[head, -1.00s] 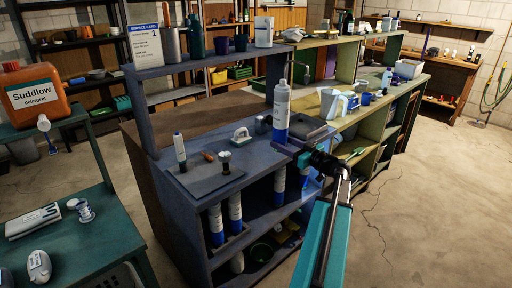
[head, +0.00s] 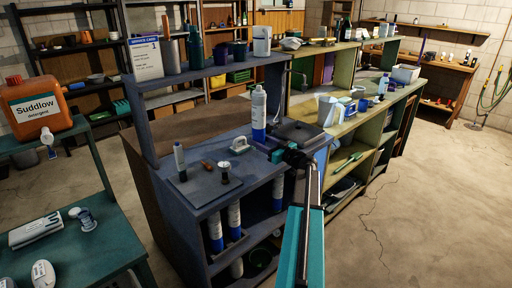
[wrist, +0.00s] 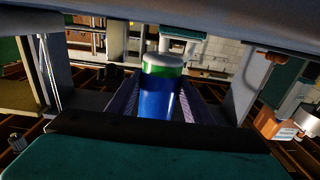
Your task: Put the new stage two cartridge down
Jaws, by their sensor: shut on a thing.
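In the wrist view the cartridge (wrist: 160,92) shows a pale top, a green band and a blue body between my two fingers (wrist: 160,105). I cannot tell whether its base touches the bench. Other white and blue cartridges, one on the left (head: 215,232), one beside it (head: 234,216) and one farther right (head: 278,190), stand upright on the shelf below.
A raised shelf (head: 205,72) runs behind.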

